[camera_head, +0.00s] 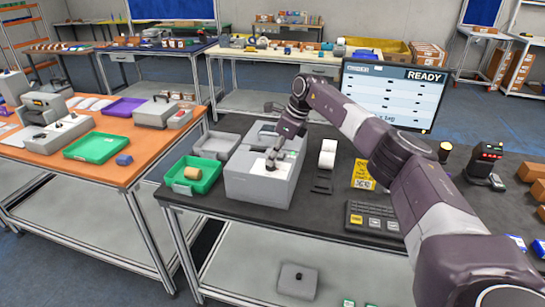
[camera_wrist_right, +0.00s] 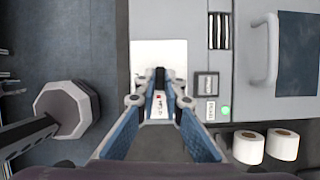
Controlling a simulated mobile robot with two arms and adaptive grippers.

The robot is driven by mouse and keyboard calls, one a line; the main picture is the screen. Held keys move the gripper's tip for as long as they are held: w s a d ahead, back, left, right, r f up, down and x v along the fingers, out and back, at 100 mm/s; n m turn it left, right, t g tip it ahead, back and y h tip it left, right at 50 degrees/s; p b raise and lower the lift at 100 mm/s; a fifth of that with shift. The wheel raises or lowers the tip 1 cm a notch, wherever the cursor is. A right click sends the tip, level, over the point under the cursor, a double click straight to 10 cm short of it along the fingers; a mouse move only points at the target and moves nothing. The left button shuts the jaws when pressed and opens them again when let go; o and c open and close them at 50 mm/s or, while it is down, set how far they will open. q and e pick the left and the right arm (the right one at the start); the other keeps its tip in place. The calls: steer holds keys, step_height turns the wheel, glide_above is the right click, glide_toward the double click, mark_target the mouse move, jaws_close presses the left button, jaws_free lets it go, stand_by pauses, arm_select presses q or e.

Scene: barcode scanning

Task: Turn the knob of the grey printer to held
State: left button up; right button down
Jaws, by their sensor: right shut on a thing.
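The grey printer (camera_head: 262,186) stands on the dark table in the head view; its grey top also fills much of the right wrist view (camera_wrist_right: 190,20). A pale plate (camera_wrist_right: 145,55) is set in the printer's top. My right gripper (camera_head: 271,164) reaches down to this plate, and in the wrist view its fingertips (camera_wrist_right: 160,78) close together over it. They are shut on the dark knob (camera_wrist_right: 159,75), which is mostly hidden between them. A small label with red and black marks shows between the fingers; I cannot read the knob's setting. My left gripper is not in view.
A green bin (camera_head: 193,176) and a grey tray (camera_head: 216,146) stand left of the printer. A paper roll (camera_head: 327,154), keypad (camera_head: 373,218) and screen reading READY (camera_head: 394,94) are to the right. A green lamp (camera_wrist_right: 225,110) shows on the printer.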

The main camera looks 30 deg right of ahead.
steer(key=shift+r+n, duration=0.1)
steer(key=shift+n, duration=0.3)
steer(key=c, duration=2)
jaws_free()
steer(key=shift+c, duration=0.2)
steer(key=v, duration=1.2)
steer(key=shift+d, duration=0.15)
steer(key=shift+w, duration=0.1)
